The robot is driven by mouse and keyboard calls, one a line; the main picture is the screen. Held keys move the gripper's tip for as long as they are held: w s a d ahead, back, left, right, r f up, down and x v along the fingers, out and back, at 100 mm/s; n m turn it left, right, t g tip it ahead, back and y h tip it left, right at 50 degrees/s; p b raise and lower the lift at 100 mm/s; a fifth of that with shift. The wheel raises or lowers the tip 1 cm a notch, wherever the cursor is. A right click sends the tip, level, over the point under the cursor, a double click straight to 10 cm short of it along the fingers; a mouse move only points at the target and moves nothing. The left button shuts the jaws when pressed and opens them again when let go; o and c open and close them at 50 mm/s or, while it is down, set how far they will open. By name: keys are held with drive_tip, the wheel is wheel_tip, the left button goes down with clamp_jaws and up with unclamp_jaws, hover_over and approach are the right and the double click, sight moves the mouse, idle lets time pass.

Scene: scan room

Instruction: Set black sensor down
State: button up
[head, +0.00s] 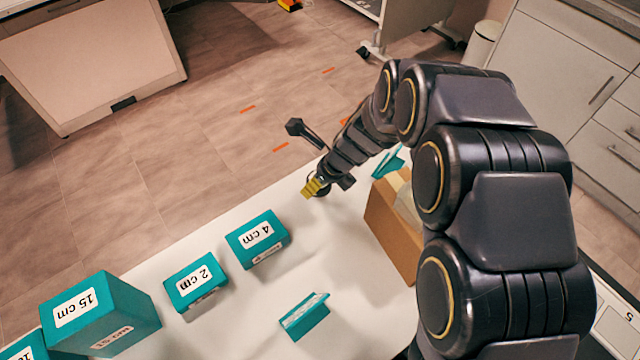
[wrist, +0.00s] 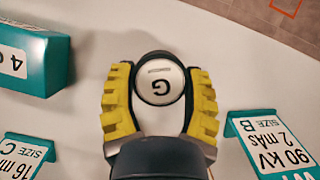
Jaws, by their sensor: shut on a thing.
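My gripper (head: 316,187), with yellow finger pads, is low over the far right part of the white table in the head view. In the wrist view, my gripper (wrist: 159,72) is shut on the black sensor (wrist: 160,82). It is a small round thing with a black rim and a white face marked "G", held between the two fingers. In the head view the sensor is mostly hidden by the gripper. I cannot tell whether it touches the table.
Teal blocks marked 4 cm (head: 258,238), 2 cm (head: 196,282) and 15 cm (head: 100,312) stand to the left. A teal sign (head: 304,315) stands in front. A cardboard box (head: 392,225) is right of my gripper, with a size B sign (wrist: 275,145) nearby.

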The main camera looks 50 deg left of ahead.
wheel_tip(320, 180, down, 2)
drive_tip(key=shift+d+f, duration=0.1)
drive_tip(key=o, duration=1.1)
drive_tip(key=shift+c, duration=0.2)
drive_tip(key=v, duration=1.2)
